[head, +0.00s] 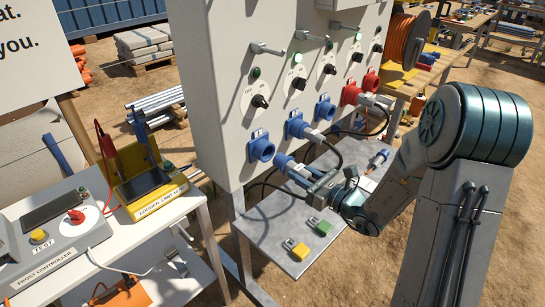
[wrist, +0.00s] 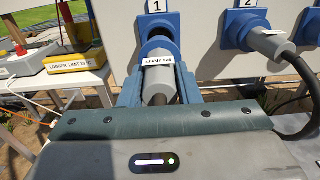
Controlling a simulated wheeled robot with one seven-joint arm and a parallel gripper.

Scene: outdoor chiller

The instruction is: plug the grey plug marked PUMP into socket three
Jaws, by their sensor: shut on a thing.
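My gripper (wrist: 158,86) is shut on the grey plug marked PUMP (wrist: 158,72), which has a blue front end. In the wrist view the plug points at the blue socket one (wrist: 152,22), whose dark opening shows just ahead. In the head view the held plug (head: 284,163) is close to socket one (head: 261,147), with a small gap. Socket two (head: 293,124) has a grey plug (head: 314,135) in it. The third socket along the row (head: 324,108), also blue, looks empty; its number is too small to read.
Red sockets (head: 351,92) sit farther right on the panel, with a plug at them. Below is a grey shelf (head: 262,225) with a yellow padlock (head: 297,249), a green padlock (head: 319,226) and another plug (head: 379,159). Dark cables loop near my gripper.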

